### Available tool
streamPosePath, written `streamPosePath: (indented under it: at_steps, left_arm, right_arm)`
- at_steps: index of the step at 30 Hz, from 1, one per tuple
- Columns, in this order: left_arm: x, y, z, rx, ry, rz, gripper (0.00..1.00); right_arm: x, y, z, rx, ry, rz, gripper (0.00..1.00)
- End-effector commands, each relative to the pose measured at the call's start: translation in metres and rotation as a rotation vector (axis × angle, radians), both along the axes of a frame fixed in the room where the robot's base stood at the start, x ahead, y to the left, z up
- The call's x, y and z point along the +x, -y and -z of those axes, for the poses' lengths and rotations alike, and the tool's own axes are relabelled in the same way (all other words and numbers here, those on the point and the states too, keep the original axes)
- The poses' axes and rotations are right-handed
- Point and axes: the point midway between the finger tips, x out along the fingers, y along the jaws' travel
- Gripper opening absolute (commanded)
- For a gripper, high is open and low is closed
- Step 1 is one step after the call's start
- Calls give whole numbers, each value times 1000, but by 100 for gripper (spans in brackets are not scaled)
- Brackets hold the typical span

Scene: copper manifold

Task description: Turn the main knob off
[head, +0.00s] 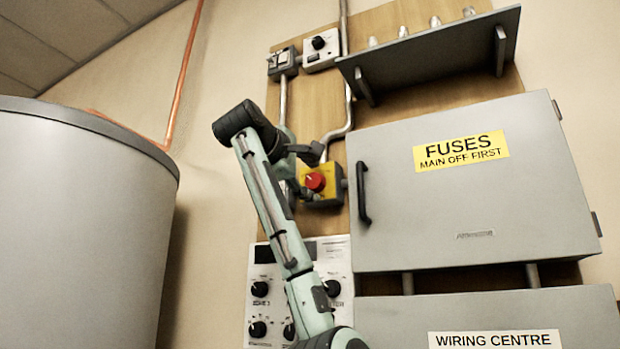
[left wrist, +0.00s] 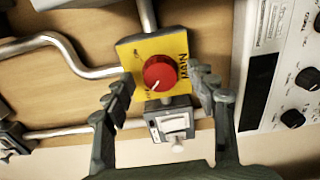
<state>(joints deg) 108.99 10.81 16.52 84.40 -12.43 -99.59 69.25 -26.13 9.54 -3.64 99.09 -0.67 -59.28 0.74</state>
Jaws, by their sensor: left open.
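The main knob (head: 315,181) is a round red knob on a yellow plate (head: 331,188), on the wooden board left of the fuse cabinet. It also shows in the left wrist view as the red knob (left wrist: 160,73), with a white pointer mark and the word MAIN beside it. My left gripper (head: 305,160) is in front of the board close to the knob. In the left wrist view its open fingers (left wrist: 160,92) stand on either side of the knob, apart from it, with nothing between them held. My right gripper is not in view.
A grey cabinet labelled FUSES (head: 470,210) with a black handle stands right of the knob. A panel of black knobs (head: 262,290) is below. A shelf (head: 440,50) juts out above. A big grey tank (head: 80,220) fills the left side. Metal conduits run around the knob.

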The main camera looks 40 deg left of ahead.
Motion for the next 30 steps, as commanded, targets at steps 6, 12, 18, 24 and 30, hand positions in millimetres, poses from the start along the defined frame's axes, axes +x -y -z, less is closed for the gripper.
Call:
streamPosePath:
  at_steps: [6, 12, 18, 24, 30]
  left_arm:
    - [-3, 2, 0, 1, 1, 1, 57]
    - [-31, 11, -2, 3, 5, 1, 57]
    - [-77, 24, -2, 2, 7, 0, 57]
    - [-104, 35, -3, -1, 11, 5, 57]
    - [-114, 37, -1, 1, 3, 3, 57]
  right_arm:
    - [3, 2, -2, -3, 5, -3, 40]
    - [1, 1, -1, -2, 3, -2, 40]
    - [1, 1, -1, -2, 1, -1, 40]
    - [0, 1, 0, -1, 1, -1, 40]
    - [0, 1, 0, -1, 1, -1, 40]
